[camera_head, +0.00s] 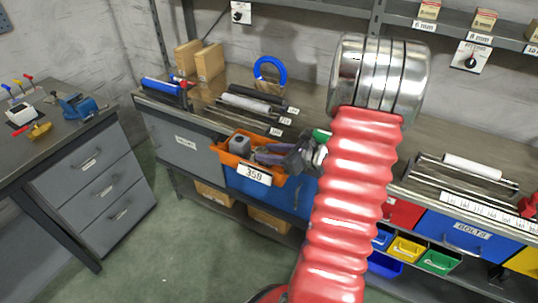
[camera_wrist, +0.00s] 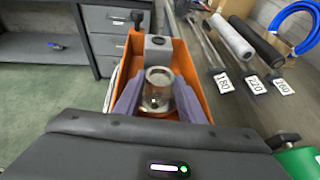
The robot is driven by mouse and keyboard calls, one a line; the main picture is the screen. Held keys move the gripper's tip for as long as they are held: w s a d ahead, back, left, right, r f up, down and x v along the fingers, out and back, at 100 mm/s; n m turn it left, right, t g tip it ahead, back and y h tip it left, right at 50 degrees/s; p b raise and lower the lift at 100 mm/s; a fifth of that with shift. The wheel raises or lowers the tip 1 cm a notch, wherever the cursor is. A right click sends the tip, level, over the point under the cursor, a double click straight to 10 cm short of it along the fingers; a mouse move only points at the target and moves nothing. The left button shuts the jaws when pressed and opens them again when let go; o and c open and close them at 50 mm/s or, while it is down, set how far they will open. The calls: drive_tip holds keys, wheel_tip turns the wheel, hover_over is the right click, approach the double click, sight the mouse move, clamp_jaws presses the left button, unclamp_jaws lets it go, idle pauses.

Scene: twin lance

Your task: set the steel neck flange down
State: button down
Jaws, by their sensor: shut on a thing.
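The steel neck flange (camera_wrist: 158,76) is a shiny round metal piece with a ring-shaped top, seen in the wrist view. My gripper (camera_wrist: 158,92) is shut on it, with one purple-grey finger on each side. Both are over or inside the orange bin (camera_wrist: 192,64); I cannot tell whether the flange touches its floor. In the head view my gripper (camera_head: 270,155) reaches into the orange bin (camera_head: 226,156) from the right, and the flange is not clearly visible there.
A grey block with a round hole (camera_wrist: 158,42) stands at the bin's far end. A label reading 350 (camera_head: 254,175) is on the bin's front. Rollers with number tags (camera_head: 245,104) lie on the bench behind.

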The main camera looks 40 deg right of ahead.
drive_tip(key=shift+f, duration=0.35)
drive_tip(key=c, duration=1.2)
unclamp_jaws()
drive_tip(key=shift+f, duration=0.1)
drive_tip(key=shift+o, duration=0.2)
drive_tip(key=v, duration=1.2)
